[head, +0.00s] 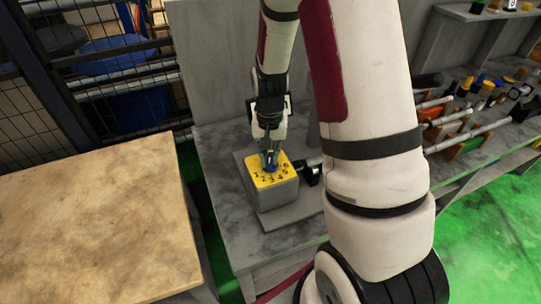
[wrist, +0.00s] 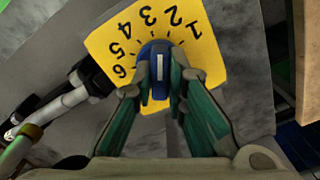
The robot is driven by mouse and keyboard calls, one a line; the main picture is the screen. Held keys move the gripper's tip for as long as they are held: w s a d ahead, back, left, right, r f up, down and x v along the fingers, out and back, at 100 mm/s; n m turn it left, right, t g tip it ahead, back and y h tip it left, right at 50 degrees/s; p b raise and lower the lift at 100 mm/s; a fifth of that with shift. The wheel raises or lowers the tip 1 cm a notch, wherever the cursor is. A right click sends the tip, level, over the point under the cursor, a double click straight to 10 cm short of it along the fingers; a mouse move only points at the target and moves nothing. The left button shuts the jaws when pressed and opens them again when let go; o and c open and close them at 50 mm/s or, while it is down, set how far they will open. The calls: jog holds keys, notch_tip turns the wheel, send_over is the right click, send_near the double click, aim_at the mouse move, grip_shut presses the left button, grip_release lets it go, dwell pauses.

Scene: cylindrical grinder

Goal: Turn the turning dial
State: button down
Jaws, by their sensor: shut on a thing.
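The turning dial is a blue knob (wrist: 158,60) with a white mark on top, on a yellow face plate (wrist: 205,58) numbered 1 to 6. In the head view the blue knob (head: 269,160) sits on the yellow top (head: 262,178) of a grey box (head: 272,196). My gripper (wrist: 160,82) is shut on the knob, one finger on each side, as the wrist view shows. In the head view my gripper (head: 269,150) reaches down onto the knob from above. The knob's lower sides are hidden by the fingers.
The box stands on a grey table (head: 220,150). A black and metal fitting (head: 308,172) sticks out at its right. A wooden tabletop (head: 95,220) is at left, a wire fence (head: 120,70) behind it. Several rods and tools (head: 465,135) lie at right.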

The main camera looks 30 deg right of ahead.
aim_at(270, 157)
jog(key=n+p, duration=0.1)
jog(key=n, duration=0.3)
jog(key=shift+n, duration=0.3)
jog(key=shift+n+p, duration=0.55)
jog(key=shift+n, duration=1.45)
jog(key=c, duration=1.6)
grip_release()
notch_tip(270, 157, up, 12)
